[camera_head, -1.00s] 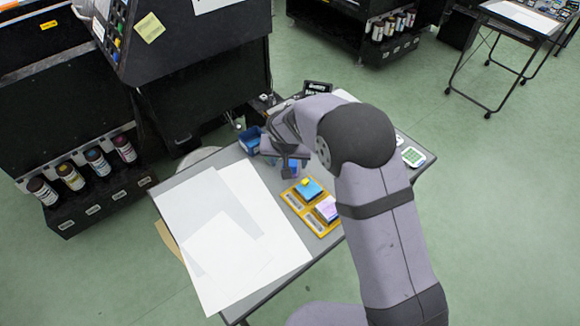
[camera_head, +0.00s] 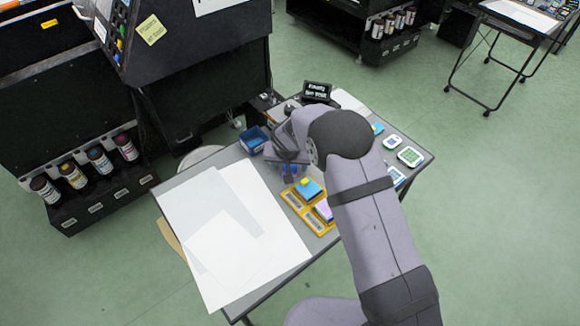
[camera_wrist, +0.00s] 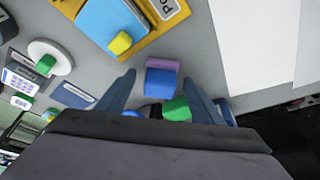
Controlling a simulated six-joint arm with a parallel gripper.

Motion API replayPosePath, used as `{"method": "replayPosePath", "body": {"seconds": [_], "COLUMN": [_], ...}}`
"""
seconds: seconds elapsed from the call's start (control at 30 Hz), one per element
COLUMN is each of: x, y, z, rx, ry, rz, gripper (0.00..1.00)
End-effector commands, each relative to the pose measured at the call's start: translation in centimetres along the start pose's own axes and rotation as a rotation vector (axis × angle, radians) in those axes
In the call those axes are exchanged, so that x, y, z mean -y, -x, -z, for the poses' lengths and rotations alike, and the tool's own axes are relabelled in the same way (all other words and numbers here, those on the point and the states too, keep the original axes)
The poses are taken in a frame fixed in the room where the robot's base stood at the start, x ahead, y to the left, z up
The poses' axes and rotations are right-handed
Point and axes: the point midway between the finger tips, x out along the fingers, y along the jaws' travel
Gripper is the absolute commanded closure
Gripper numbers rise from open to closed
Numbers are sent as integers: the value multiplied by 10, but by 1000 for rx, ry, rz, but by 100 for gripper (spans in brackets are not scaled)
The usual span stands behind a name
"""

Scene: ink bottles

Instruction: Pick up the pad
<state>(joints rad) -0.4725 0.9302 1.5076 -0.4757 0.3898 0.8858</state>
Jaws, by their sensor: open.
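A blue block with a purple face (camera_wrist: 161,78) lies between the two fingers of my open gripper (camera_wrist: 160,84) in the wrist view. I cannot tell whether the fingers touch it. A green block (camera_wrist: 177,108) shows closer to the gripper's base. A yellow tray (camera_wrist: 165,32) carries a light-blue pad (camera_wrist: 104,22) with a yellow knob (camera_wrist: 120,42). In the head view, the tray (camera_head: 293,199) holds the blue pad (camera_head: 308,189) and a pinkish pad (camera_head: 324,209). My gripper (camera_head: 289,170) is just behind the tray there, its fingers partly hidden.
White sheets (camera_head: 225,235) cover the table's left part. A blue bin (camera_head: 253,138) stands behind my gripper. A dark sign (camera_head: 317,90) stands at the back. Small devices (camera_head: 410,157) lie at the right. A white disc with a green knob (camera_wrist: 48,58) shows in the wrist view.

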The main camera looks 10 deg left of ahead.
Motion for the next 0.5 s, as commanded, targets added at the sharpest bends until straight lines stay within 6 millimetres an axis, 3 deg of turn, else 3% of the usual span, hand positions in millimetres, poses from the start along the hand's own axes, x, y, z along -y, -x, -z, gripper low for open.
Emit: {"method": "replayPosePath", "body": {"seconds": [0.03,0.2,0.3,0.5], "x": [0,0,0,0], "y": [0,0,0,1], "z": [0,0,0,0], "rx": [0,0,0,-1], "ry": [0,0,0,0], "rz": [0,0,0,1], "gripper": [41,82,87,87]}}
